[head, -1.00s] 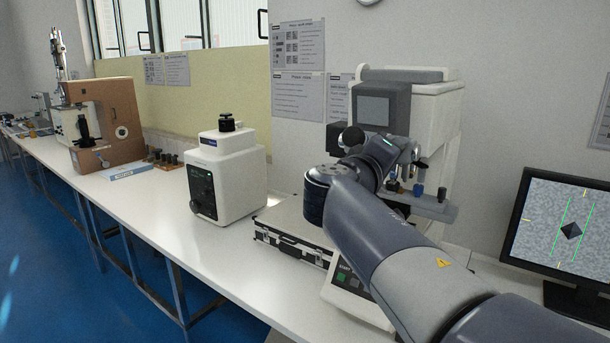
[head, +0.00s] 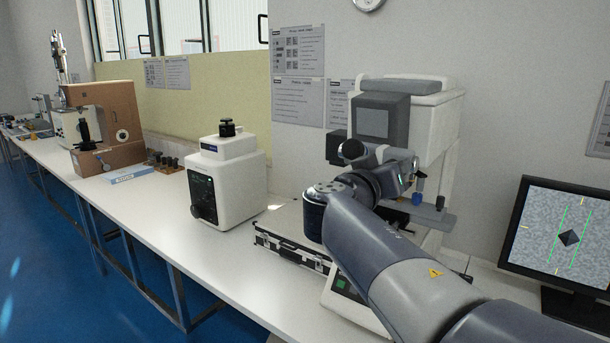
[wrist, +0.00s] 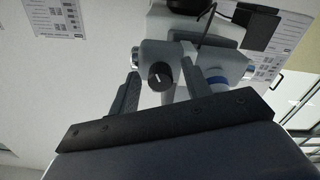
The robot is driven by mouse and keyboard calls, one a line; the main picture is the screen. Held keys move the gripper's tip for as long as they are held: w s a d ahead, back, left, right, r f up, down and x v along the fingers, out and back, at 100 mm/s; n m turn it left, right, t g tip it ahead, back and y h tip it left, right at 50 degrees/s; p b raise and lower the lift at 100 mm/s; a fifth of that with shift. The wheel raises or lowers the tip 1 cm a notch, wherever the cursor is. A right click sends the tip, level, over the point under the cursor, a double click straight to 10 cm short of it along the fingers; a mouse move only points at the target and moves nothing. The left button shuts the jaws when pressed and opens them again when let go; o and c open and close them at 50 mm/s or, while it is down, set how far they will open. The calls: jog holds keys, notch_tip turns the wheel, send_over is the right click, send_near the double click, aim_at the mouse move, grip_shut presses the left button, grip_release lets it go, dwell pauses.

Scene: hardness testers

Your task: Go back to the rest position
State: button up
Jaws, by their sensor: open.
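My gripper (wrist: 160,72) shows in the wrist view with its two dark fingers apart and nothing held between them. Behind the gap is a dark round knob (wrist: 160,76) on the grey body of a tester. I cannot tell the distance between fingers and knob. In the head view my arm reaches in from the lower right. Its wrist is in front of the large white and grey hardness tester (head: 425,110), and my fingers cannot be made out clearly there. The arm hides part of the tester's lower front.
A metal case (head: 292,238) lies beside the tester, and a white tester (head: 228,185) stands left of it. A monitor (head: 563,240) stands at the right. A brown tester (head: 107,115) is farther back on the white bench (head: 150,215). Blue floor is clear at left.

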jog(key=shift+m+p, duration=2.4)
jog(key=shift+m, duration=0.3)
